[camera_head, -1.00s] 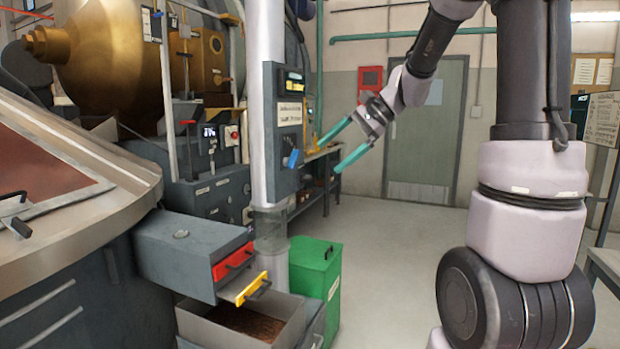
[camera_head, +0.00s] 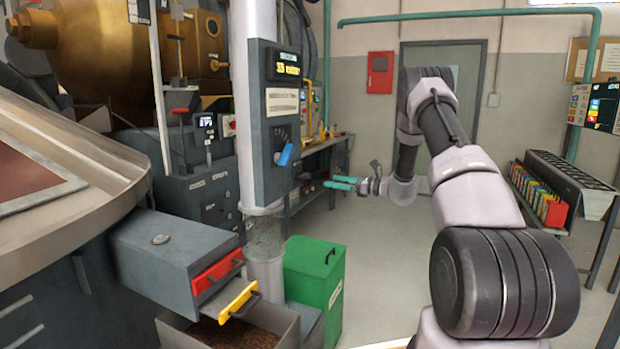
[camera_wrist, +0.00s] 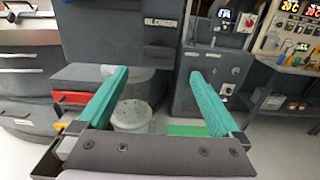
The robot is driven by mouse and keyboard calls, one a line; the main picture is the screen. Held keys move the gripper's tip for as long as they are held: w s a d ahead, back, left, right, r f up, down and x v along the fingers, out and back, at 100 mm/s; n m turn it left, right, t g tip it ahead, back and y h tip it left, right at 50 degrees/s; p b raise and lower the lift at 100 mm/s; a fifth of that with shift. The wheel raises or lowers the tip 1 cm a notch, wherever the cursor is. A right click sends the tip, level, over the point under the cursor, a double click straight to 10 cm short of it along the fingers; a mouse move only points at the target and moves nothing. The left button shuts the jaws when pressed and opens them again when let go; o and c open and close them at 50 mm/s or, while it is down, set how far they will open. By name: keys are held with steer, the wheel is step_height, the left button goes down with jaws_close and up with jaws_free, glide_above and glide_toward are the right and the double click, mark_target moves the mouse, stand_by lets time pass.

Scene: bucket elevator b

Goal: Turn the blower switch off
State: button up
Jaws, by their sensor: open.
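A grey control box (camera_head: 277,125) is fixed to the pale upright pipe and carries a small yellow-lit display. A blue lever (camera_head: 286,155) sits on its lower front, tilted; I take it to be the blower switch, though its lettering is too small to read in the head view. My gripper (camera_head: 330,183) has two teal fingers, open and empty, pointing left. In the head view it is right of the box and a little lower than the lever, apart from both. In the wrist view my gripper (camera_wrist: 157,74) faces a grey panel with a partly legible label (camera_wrist: 160,22); the lever is not visible there.
Below the box are a grey drawer housing (camera_head: 170,255) with red and yellow handles, a bin of brown grains (camera_head: 240,335) and a green bin (camera_head: 315,275). A workbench (camera_head: 325,155) stands behind my gripper.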

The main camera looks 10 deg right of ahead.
mark_target(308, 177)
steer(key=x, duration=1)
steer(key=shift+a, duration=0.15)
steer(key=c, duration=1.2)
steer(key=shift+c, duration=0.2)
